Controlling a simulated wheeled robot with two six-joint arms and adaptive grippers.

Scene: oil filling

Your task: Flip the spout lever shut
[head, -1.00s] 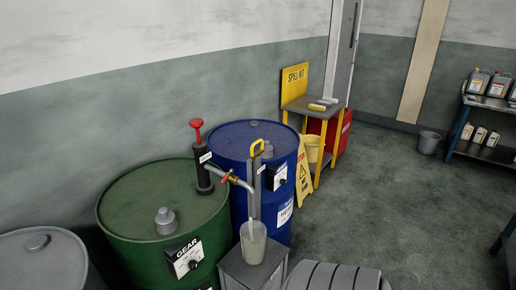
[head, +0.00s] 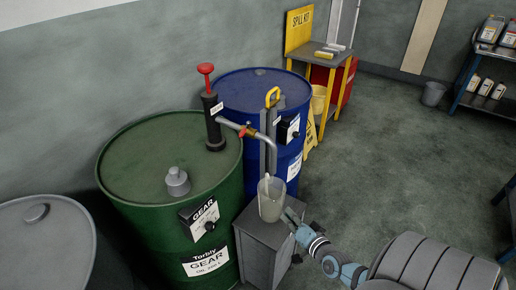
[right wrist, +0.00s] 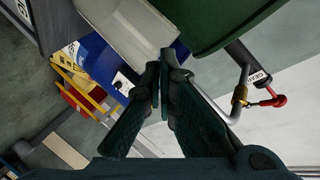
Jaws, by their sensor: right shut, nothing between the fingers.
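The spout (head: 265,137) runs from the black hand pump (head: 213,122) on the green drum (head: 130,165) and bends down over a translucent jug (head: 271,205). A small red lever (head: 242,132) sits at the spout's brass valve (head: 251,131); its exact angle is too small to tell. The brass valve (right wrist: 240,96) also shows in the right wrist view, right of my fingers. My right gripper (head: 290,217) is shut and empty, low beside the jug's right side, apart from the lever. Its closed fingers show in the right wrist view (right wrist: 160,85). My left gripper is out of view.
The jug stands on a grey stand (head: 262,240). A blue drum (head: 235,90) stands behind the spout, with a yellow-handled object (head: 272,97) close by. A grey drum (head: 45,245) is at the left. Open floor (head: 390,160) lies to the right.

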